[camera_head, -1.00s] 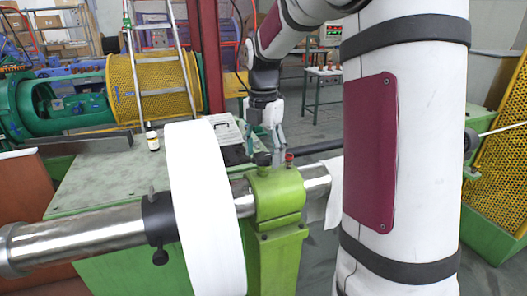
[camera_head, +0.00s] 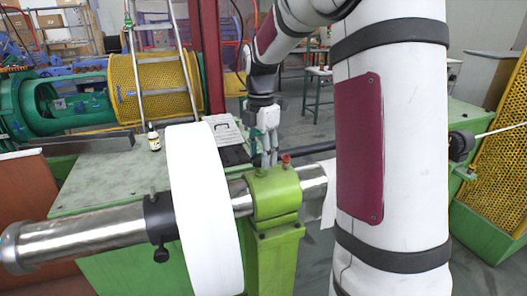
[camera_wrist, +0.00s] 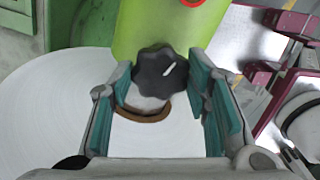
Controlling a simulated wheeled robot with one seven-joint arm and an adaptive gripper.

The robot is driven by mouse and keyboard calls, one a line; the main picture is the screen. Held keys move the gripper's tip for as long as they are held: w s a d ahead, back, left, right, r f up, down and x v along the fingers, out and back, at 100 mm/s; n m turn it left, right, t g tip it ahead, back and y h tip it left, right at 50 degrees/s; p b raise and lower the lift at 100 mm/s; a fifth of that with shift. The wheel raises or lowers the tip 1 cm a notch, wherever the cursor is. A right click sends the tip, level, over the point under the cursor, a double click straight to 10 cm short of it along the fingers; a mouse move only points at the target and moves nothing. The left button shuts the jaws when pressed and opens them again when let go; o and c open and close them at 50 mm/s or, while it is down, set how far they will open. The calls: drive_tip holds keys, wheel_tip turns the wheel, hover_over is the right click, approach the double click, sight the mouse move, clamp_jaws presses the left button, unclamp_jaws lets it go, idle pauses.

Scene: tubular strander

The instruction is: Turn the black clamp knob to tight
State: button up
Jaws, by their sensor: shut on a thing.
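The black clamp knob (camera_wrist: 160,72) is a dark lobed knob with a white pointer line, on the green clamp block (camera_wrist: 140,28). In the wrist view the pointer line slants up and to the right. My gripper (camera_wrist: 163,88) has its teal finger pads on both sides of the knob and is shut on it. In the head view my gripper (camera_head: 267,160) reaches down from above to the top of the clamp block (camera_head: 275,195); its fingers largely hide the knob there.
A large white roll (camera_head: 205,210) stands left of the clamp block on a steel shaft (camera_head: 90,232). A black collar (camera_head: 158,217) with its own small knob sits on the shaft. A red-topped fitting (camera_head: 286,160) is close right of my fingers.

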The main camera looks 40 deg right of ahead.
drive_tip(key=m+p, duration=0.1)
drive_tip(key=m, duration=0.5)
drive_tip(key=shift+s+p, duration=0.1)
drive_tip(key=shift+p, duration=0.25)
drive_tip(key=m, duration=0.6)
drive_tip(key=shift+m, duration=0.4)
drive_tip(key=m, duration=0.6)
drive_tip(key=shift+a, duration=0.15)
drive_tip(key=m+b, duration=0.1)
drive_tip(key=m, duration=0.5)
drive_tip(key=shift+m, duration=0.3)
drive_tip(key=m, duration=0.6)
drive_tip(key=shift+a, duration=0.1)
drive_tip(key=m, duration=0.6)
drive_tip(key=shift+m, duration=0.4)
drive_tip(key=m+p, duration=0.1)
drive_tip(key=m, duration=0.5)
drive_tip(key=shift+w, duration=0.2)
drive_tip(key=m, duration=0.6)
drive_tip(key=shift+p, duration=0.3)
drive_tip(key=shift+w, duration=0.1)
